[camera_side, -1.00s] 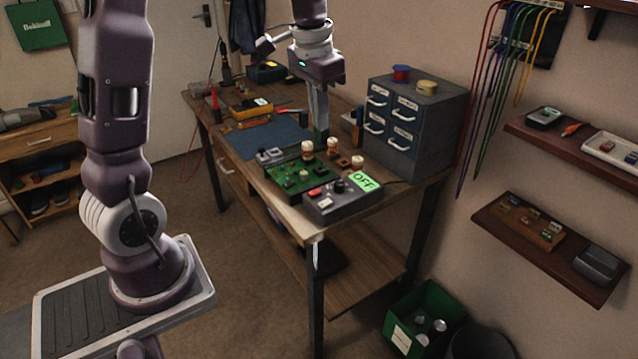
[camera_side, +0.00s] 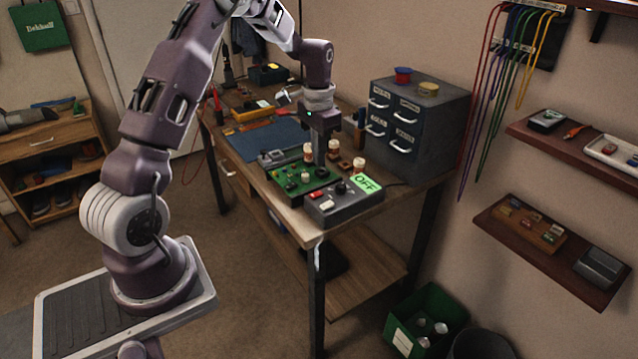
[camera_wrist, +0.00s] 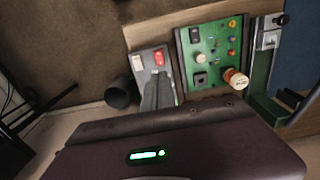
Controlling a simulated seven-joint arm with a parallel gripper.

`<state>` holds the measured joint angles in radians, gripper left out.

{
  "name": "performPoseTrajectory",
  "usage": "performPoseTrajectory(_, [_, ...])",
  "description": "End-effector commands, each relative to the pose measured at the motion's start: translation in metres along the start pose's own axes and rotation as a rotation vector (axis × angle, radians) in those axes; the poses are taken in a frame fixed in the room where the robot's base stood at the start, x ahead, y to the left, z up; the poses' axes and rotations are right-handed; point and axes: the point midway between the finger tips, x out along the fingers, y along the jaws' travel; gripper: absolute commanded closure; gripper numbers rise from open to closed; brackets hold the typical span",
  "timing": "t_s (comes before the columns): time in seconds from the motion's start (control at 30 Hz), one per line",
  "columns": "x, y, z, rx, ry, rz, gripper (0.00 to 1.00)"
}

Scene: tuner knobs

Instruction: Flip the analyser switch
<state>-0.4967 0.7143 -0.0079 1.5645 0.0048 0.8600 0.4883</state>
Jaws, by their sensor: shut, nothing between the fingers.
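The dark grey box (camera_side: 345,208) with a green OFF sign (camera_side: 366,183) stands at the bench's near corner. On top it has a red switch (camera_side: 315,194), a white switch (camera_side: 327,205) and a black knob (camera_side: 341,187). No label names the analyser legibly. In the wrist view the box (camera_wrist: 146,56) shows its white switch (camera_wrist: 138,60) and red switch (camera_wrist: 158,58). My gripper (camera_side: 320,164) is shut and empty, pointing down above the bench near the boxes. In the wrist view its fingers (camera_wrist: 159,82) overlap the box below the red switch and hide the knob area.
A green circuit board (camera_side: 290,186) with knobs and buttons lies left of the box. Cream-topped jars (camera_side: 358,165) stand close behind. A grey drawer cabinet (camera_side: 425,135) stands at the back right. A blue mat (camera_side: 262,141) lies farther left.

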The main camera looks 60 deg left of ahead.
Motion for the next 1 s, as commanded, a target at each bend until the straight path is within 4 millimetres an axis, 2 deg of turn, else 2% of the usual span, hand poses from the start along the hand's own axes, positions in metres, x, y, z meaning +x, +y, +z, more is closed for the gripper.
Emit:
performPoseTrajectory(0.2, [0.048, 0.0, 0.001, 0.0, -0.003, 0.002, 1.0])
performPoseTrajectory(0.4, [0.079, 0.0, 0.0, 0.0, -0.001, 0.001, 1.0])
performPoseTrajectory(0.53, [0.087, 0.0, 0.0, 0.0, -0.001, 0.0, 1.0])
performPoseTrajectory(0.87, [0.088, 0.0, 0.0, 0.0, 0.001, 0.0, 1.0])
performPoseTrajectory(1.0, [0.098, 0.0, -0.004, 0.0, 0.0, 0.0, 1.0])
